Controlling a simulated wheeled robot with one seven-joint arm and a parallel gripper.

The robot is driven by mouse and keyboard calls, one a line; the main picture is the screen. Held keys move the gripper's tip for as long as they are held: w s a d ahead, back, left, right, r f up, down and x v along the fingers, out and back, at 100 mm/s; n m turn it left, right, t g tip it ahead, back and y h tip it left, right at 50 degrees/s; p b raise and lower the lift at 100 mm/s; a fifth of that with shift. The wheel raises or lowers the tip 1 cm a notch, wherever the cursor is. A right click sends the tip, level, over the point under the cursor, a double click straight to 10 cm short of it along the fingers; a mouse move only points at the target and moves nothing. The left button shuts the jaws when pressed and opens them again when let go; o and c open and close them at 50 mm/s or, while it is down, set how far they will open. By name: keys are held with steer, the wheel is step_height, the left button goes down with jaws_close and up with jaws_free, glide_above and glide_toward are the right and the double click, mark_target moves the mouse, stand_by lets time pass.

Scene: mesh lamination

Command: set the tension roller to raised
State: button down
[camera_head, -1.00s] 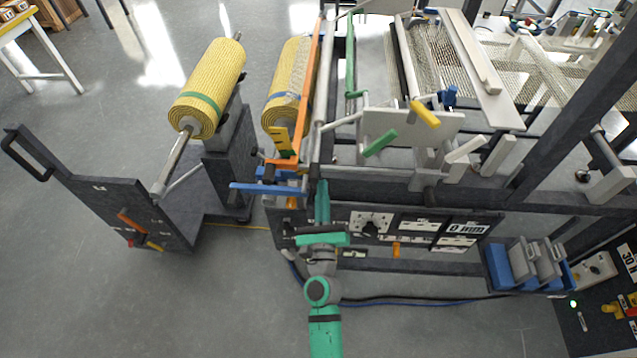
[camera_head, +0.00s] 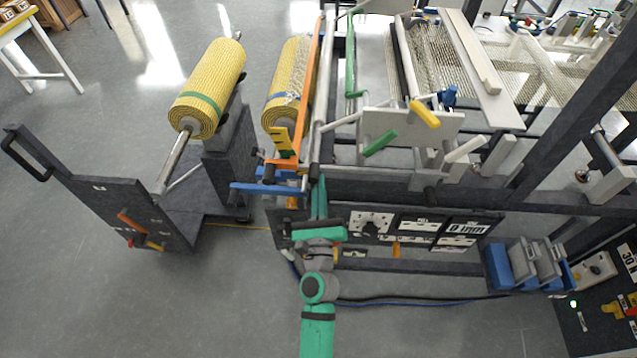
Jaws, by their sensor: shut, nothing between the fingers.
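My teal arm rises from the bottom centre. My gripper (camera_head: 318,182) is shut and empty, with its narrow tip at the front rail of the machine, just right of the blue lever (camera_head: 263,187). I cannot tell whether the tip touches anything. No part is clearly labelled as the tension roller. A green handle (camera_head: 380,143), a yellow handle (camera_head: 425,114) and a white handle (camera_head: 464,150) sit on the machine's front, right of and beyond my gripper. A bent green bar (camera_head: 351,70) stands behind them, beside a long grey roller (camera_head: 403,60).
A cart (camera_head: 115,205) with a yellow mesh roll (camera_head: 210,85) stands left. A second mesh roll (camera_head: 290,85) is beside an orange bar (camera_head: 313,75). A control panel (camera_head: 395,228) sits right of my gripper, with a blue bin (camera_head: 497,268) farther right. The floor at lower left is clear.

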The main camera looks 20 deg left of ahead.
steer(key=shift+a+r, duration=0.15)
steer(key=shift+r, duration=0.45)
stand_by(0.6)
